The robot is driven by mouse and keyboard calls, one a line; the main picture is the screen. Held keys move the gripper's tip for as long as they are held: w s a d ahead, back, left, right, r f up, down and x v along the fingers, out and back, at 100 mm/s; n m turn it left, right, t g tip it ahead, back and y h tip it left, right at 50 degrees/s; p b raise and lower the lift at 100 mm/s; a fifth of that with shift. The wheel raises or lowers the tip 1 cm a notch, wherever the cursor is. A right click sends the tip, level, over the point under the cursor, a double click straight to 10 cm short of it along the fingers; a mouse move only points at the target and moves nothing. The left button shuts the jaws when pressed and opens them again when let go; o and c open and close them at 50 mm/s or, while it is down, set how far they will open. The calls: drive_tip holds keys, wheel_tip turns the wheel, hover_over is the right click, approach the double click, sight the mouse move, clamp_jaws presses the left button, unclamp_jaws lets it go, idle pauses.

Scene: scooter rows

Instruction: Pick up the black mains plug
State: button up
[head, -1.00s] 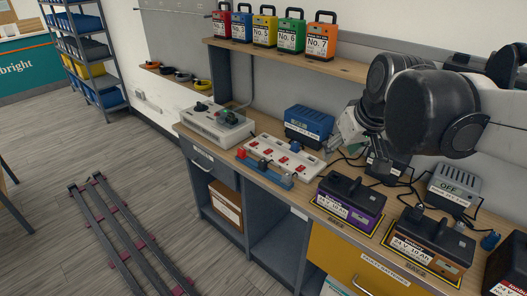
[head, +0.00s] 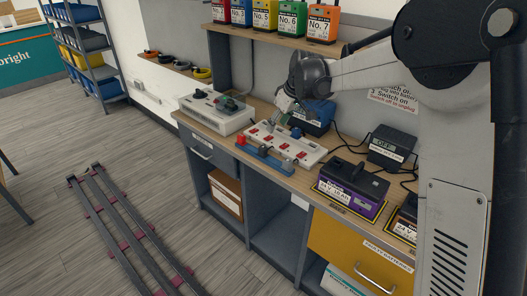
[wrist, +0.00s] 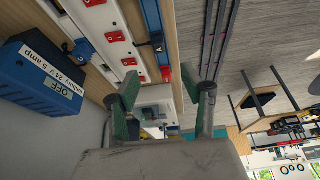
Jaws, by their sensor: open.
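My gripper (head: 275,118) is open and empty, above the white socket strip (head: 312,155) on the bench. In the wrist view, my gripper (wrist: 167,88) shows two green-padded fingers spread apart with nothing between them. The strip has red switches and also shows in the wrist view (wrist: 112,18). A blue plug (head: 297,132) sits in the strip, beside my gripper. I cannot clearly make out a black mains plug. A small dark piece (wrist: 157,42) lies by the blue rail in the wrist view, but I cannot tell what it is.
A blue charger (head: 320,112) stands behind the strip, and a blue rail with a red end (head: 241,140) runs along its front. A purple battery (head: 350,185) and a dark charger (head: 392,142) stand to the right.

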sight(263, 147)
drive_tip(key=x, duration=1.1)
drive_tip(key=shift+w+a+r+b, duration=0.2)
drive_tip(key=shift+w+b, duration=0.1)
drive_tip(key=shift+w, duration=0.1)
drive_tip(key=shift+w+x, duration=0.1)
drive_tip(key=shift+x, duration=1.2)
drive_tip(key=shift+w+x, duration=0.15)
drive_tip(key=shift+x, duration=1.15)
drive_tip(key=shift+a+r, duration=0.1)
clamp_jaws()
